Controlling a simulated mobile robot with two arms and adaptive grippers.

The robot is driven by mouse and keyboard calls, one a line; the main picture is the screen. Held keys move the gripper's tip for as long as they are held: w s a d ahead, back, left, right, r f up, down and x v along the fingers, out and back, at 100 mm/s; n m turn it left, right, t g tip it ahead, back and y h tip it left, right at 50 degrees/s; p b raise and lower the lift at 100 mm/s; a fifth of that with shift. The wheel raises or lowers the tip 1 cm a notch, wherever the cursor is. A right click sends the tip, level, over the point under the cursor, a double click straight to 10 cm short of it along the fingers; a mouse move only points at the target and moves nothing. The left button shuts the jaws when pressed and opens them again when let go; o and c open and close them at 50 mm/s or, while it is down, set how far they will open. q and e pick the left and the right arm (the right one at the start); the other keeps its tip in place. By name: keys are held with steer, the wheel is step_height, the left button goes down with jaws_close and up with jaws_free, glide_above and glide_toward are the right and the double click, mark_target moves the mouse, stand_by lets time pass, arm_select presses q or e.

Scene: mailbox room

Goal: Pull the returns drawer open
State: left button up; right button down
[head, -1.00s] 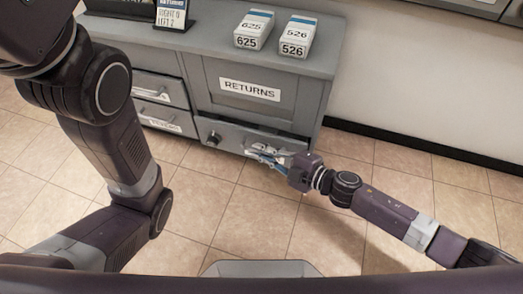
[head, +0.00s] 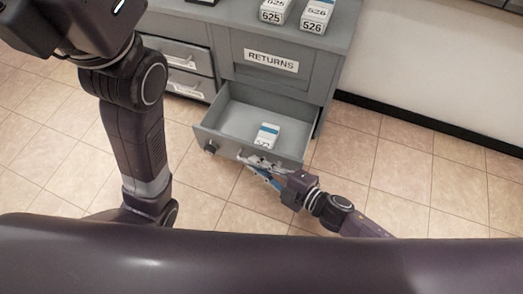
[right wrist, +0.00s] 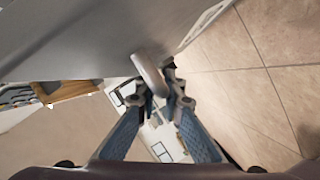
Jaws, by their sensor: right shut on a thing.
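The returns drawer (head: 228,150) stands pulled out from the grey cabinet, below the panel with the RETURNS label (head: 272,61). One small white and blue box (head: 266,135) lies inside it. My right gripper (head: 252,163) is at the drawer's front and shut on its handle. In the right wrist view the two fingers (right wrist: 162,98) close around the pale handle bar (right wrist: 149,72), beside the grey drawer front (right wrist: 90,40). My left arm is at the left of the head view; its gripper does not show.
Two numbered boxes, 625 (head: 273,10) and 526 (head: 316,14), stand on the cabinet top (head: 232,12). Two smaller drawers (head: 188,84) at the left are shut. Tiled floor (head: 400,180) is clear.

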steer(key=shift+s+a, duration=0.1)
steer(key=shift+s, duration=0.55)
steer(key=shift+f, duration=0.1)
steer(key=c, duration=2.3)
jaws_free()
steer(key=v, duration=1.2)
